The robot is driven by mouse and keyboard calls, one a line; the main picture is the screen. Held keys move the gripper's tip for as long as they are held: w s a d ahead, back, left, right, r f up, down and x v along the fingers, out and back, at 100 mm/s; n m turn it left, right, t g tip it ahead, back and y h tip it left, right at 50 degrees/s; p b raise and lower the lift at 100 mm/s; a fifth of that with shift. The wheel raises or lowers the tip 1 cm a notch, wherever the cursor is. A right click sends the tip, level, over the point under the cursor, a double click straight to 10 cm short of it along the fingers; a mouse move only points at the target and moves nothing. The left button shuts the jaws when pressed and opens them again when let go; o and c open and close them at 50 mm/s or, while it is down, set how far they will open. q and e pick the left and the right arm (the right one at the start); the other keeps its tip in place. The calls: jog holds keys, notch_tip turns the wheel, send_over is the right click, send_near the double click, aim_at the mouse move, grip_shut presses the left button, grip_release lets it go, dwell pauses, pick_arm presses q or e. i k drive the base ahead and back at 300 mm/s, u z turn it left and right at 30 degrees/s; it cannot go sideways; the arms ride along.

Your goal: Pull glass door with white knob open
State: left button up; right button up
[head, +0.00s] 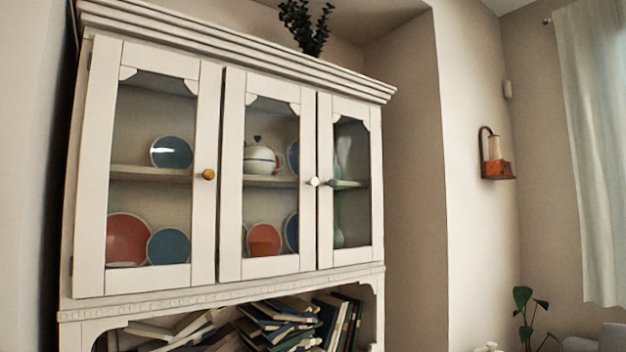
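A cream cabinet has three glass doors side by side, and all look closed. The middle glass door (231,205) carries a white knob (314,182) on its right edge. The left glass door (92,180) has a yellow-brass knob (209,174) on its right edge. The right glass door (376,190) has a dark knob (331,183) on its left edge, close to the white one. Neither of my grippers shows in the head view.
Plates and a lidded pot (259,160) stand on shelves behind the glass. Books (285,325) lie piled in the open shelf below. A plant (305,25) sits on top. A wall sconce (496,160) and a curtain (590,150) are at right.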

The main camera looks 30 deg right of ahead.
aim_at(241, 88)
jog(key=z, duration=2.2)
jog(key=i, duration=1.45)
jog(key=u, duration=2.7)
